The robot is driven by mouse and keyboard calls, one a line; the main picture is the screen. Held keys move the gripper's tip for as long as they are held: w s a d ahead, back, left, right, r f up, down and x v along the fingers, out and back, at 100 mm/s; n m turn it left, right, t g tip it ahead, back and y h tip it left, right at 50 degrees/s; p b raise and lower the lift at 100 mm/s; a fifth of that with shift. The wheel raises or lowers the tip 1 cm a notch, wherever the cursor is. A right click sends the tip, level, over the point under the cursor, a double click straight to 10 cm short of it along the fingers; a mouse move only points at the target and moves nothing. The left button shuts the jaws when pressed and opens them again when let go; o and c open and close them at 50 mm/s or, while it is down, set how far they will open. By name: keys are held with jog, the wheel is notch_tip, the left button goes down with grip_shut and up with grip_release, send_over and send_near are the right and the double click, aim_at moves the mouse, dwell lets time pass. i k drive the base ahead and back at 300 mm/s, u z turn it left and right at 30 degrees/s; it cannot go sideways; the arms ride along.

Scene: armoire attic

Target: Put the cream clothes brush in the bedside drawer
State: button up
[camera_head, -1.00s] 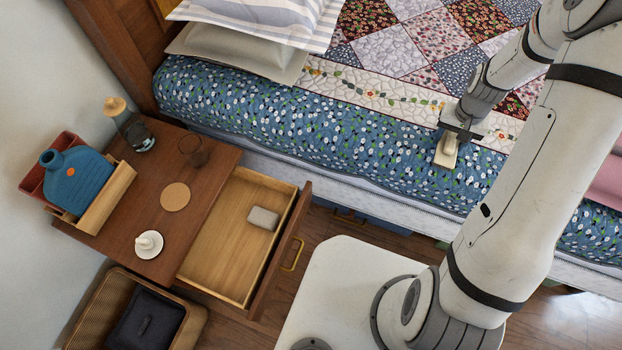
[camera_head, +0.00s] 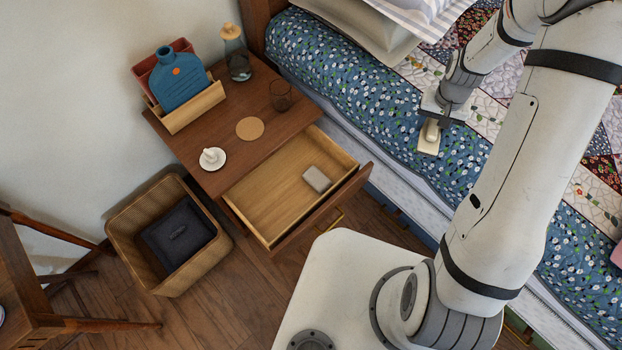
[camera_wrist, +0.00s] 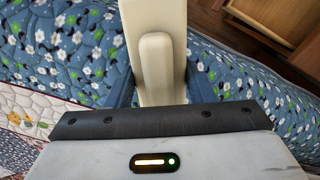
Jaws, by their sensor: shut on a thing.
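My gripper (camera_head: 432,122) is shut on the cream clothes brush (camera_head: 428,140) over the blue floral bed cover. In the wrist view the brush (camera_wrist: 156,60) sits between the two fingers (camera_wrist: 157,90), its far end pointing away from the palm. The bedside drawer (camera_head: 262,207) is pulled open, to the left of and below my gripper in the head view. A small grey block (camera_head: 316,179) lies inside the drawer near its front right. The rest of the drawer floor is bare. A drawer front also shows at the top right of the wrist view (camera_wrist: 262,15).
A wicker basket (camera_head: 143,262) stands on the floor. The bed (camera_head: 340,70) lies right.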

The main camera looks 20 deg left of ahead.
aim_at(292, 188)
jog(key=i, duration=0.2)
jog(key=u, duration=2.25)
jog(key=k, duration=0.5)
jog(key=z, duration=0.6)
jog(key=i, duration=0.6)
